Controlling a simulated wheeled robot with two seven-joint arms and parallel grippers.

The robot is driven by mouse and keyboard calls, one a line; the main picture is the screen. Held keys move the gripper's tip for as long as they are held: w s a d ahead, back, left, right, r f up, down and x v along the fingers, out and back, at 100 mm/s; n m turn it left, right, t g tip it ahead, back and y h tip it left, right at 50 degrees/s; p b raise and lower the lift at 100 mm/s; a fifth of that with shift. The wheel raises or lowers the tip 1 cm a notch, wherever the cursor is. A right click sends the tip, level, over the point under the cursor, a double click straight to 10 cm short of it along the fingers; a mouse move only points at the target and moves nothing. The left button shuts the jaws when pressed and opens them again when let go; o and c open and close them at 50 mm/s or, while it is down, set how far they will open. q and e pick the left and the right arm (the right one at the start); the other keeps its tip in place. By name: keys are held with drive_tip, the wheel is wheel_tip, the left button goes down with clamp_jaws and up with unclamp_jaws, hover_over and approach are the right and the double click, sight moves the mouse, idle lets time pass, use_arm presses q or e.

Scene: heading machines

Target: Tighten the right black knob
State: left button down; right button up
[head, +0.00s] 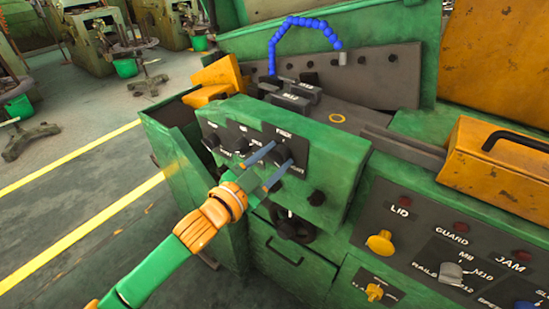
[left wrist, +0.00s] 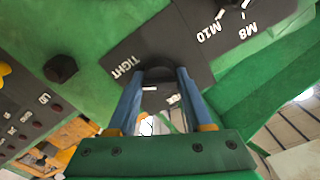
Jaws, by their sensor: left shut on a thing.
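The right black knob (head: 283,153) sits on the dark plate of the green control box (head: 345,155), under a white label. In the left wrist view this knob (left wrist: 158,74) shows beside the word TIGHT. My left gripper (head: 282,153) reaches in from the lower left, with its two blue fingers on either side of the knob. In the left wrist view the gripper (left wrist: 158,76) is shut on the knob, one fingertip at each side. The fingers partly cover the knob, and its pointer direction cannot be told. My right gripper is not in view.
Other black knobs (head: 210,141) sit left on the same plate, and another (head: 317,197) sits lower right. A yellow knob (head: 380,243) and a grey selector (head: 451,274) are on the right panel. A blue hose (head: 300,23) arches behind. Open floor (head: 70,200) lies left.

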use_arm(q)
drive_tip(key=shift+c, duration=1.5)
unclamp_jaws()
drive_tip(key=shift+w, duration=0.1)
drive_tip(key=b+v, duration=0.2)
drive_tip(key=v, duration=0.5)
